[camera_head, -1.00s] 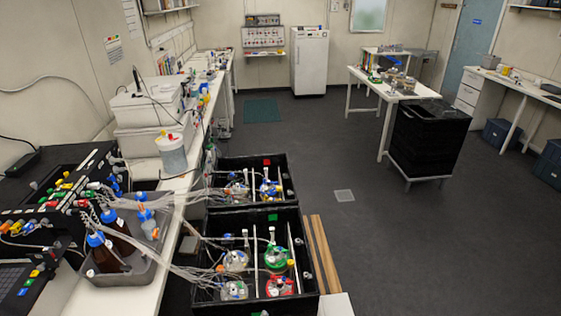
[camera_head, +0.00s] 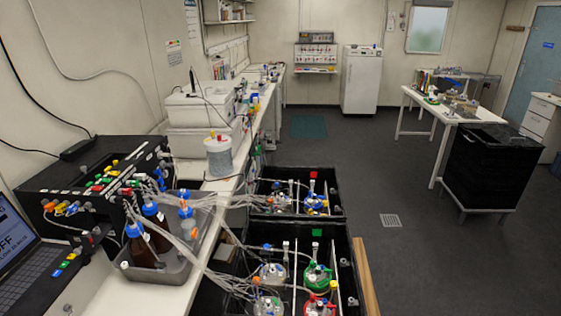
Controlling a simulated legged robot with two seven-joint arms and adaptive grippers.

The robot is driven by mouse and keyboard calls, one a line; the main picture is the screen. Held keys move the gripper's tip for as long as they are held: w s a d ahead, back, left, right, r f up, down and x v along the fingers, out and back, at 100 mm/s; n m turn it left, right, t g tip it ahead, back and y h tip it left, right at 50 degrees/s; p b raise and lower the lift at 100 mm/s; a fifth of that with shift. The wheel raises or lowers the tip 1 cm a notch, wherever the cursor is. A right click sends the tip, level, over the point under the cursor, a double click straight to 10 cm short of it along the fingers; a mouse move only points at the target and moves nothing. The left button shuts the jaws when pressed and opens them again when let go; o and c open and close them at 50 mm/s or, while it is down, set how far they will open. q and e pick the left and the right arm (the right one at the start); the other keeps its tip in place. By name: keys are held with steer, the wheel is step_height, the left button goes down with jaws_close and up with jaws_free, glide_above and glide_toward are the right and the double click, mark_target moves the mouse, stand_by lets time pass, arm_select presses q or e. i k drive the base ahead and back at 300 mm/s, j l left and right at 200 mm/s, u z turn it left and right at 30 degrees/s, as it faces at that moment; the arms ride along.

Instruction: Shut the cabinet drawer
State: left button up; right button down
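Neither of my grippers is in view.
A long white bench (camera_head: 185,275) on the left carries bottles, tubing and a laptop (camera_head: 28,262). Two black shaker boxes (camera_head: 262,240) with flasks stand beside it. A black bin (camera_head: 488,170) stands by a white table (camera_head: 440,108). Dark floor (camera_head: 420,255) between is clear.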

mark_target(79, 244)
steer(key=u, duration=1.45)
